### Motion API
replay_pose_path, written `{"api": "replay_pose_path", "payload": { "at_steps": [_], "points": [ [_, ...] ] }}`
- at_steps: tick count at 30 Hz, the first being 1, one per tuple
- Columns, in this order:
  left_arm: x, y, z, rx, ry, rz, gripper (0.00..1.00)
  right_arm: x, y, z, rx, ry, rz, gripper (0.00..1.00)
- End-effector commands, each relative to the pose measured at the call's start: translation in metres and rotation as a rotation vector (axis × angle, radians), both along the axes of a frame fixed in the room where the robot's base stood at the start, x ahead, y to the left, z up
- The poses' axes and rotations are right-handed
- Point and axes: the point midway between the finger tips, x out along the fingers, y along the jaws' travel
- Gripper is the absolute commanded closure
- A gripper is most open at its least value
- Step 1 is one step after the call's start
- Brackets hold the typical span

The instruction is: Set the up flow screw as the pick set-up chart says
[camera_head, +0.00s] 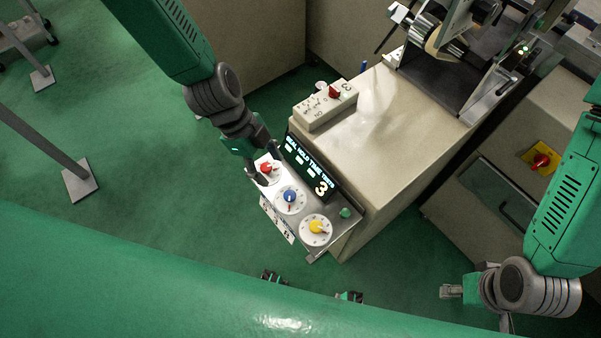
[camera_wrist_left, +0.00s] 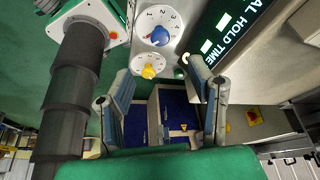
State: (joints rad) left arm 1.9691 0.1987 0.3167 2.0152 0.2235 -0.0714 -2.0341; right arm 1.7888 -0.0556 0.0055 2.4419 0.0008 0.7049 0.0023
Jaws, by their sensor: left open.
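The control panel (camera_head: 262,186) carries a red knob (camera_head: 266,168), a blue knob (camera_head: 289,196) and a yellow knob (camera_head: 317,227) on white dials. Its dark display (camera_head: 309,167) reads hold time and a large 3. My left gripper (camera_head: 264,171) is over the red knob's dial, partly covering it; contact cannot be told. In the left wrist view its two fingers (camera_wrist_left: 160,72) are apart, with the blue knob (camera_wrist_left: 159,36) and yellow knob (camera_wrist_left: 149,71) beyond them. My right gripper (camera_head: 451,291) hangs at the lower right, away from the panel. I cannot identify the up flow screw or the pick set-up chart.
A green button (camera_head: 345,212) sits at the panel's right end. A metal roller assembly (camera_head: 450,45) stands behind. A red switch on yellow (camera_head: 541,160) is at right. Green floor lies left.

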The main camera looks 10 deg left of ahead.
Motion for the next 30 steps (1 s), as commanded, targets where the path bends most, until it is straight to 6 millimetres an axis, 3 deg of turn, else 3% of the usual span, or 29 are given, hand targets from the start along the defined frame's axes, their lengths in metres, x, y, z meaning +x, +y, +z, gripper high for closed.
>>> {"api": "replay_pose_path", "payload": {
  "at_steps": [9, 15, 28, 29, 30],
  "points": [
    [-0.006, -0.025, -0.066, 0.001, 0.003, 0.001, 0.52, 0.001, -0.001, 0.002, -0.001, -0.002, -0.001, 0.60],
    [-0.007, -0.035, -0.092, -0.001, 0.001, 0.001, 0.52, 0.001, 0.000, 0.002, -0.001, -0.002, -0.001, 0.60],
    [-0.008, -0.040, -0.102, -0.001, 0.000, 0.000, 0.52, 0.001, 0.000, 0.003, -0.001, -0.002, -0.001, 0.60],
    [-0.008, -0.040, -0.102, -0.001, 0.000, 0.000, 0.56, 0.001, 0.000, 0.003, -0.001, -0.002, -0.001, 0.60],
    [-0.008, -0.040, -0.102, -0.001, 0.000, 0.000, 0.70, 0.001, 0.000, 0.003, -0.001, -0.002, -0.001, 0.60]
  ]
}}
